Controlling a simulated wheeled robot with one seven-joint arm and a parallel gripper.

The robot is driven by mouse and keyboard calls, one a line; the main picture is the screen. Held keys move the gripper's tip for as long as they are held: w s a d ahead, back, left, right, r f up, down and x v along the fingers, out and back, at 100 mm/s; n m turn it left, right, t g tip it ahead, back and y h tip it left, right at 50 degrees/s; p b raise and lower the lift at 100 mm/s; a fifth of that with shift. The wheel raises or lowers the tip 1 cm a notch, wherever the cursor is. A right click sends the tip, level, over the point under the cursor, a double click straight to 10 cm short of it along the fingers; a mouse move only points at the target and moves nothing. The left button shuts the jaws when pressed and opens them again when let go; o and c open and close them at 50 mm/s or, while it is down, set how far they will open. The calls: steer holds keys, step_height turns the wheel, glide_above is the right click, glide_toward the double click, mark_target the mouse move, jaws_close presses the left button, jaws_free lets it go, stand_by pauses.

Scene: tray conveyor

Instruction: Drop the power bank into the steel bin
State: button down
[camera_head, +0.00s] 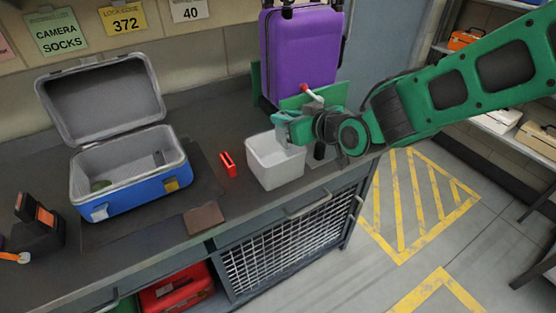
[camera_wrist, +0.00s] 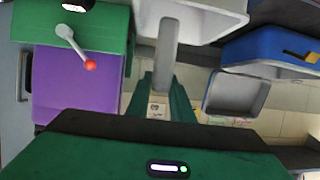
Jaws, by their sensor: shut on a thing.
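The bin (camera_head: 276,172) is a pale grey open box on the bench, and its rim shows at the top of the wrist view (camera_wrist: 222,14). My gripper (camera_head: 288,122) is just above the bin's back part. In the wrist view its green fingers (camera_wrist: 163,88) are shut on a narrow grey thing, seen edge-on, which I take to be the power bank (camera_wrist: 166,52). It points toward the bin in that view. In the head view the held thing is small and hard to make out, and its lower end overlaps the bin's opening.
An open blue cooler (camera_head: 130,192) stands left of the bin, with a small red item (camera_head: 228,164) between. A brown flat item (camera_head: 204,218) lies near the bench edge. A purple suitcase (camera_head: 299,50) stands behind my gripper. A small black item (camera_head: 319,151) stands right of the bin.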

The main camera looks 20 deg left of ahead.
mark_target(276, 130)
steer(key=shift+s+a+f, duration=0.15)
steer(key=shift+a+f, duration=0.1)
steer(key=shift+f, duration=0.8)
steer(key=shift+s+a+f, duration=0.1)
steer(key=shift+a+f, duration=0.1)
steer(key=shift+f, duration=0.85)
steer(key=c, duration=1.5)
jaws_free()
steer(key=v, duration=1)
steer(key=shift+d+r, duration=0.1)
steer(key=shift+d, duration=0.3)
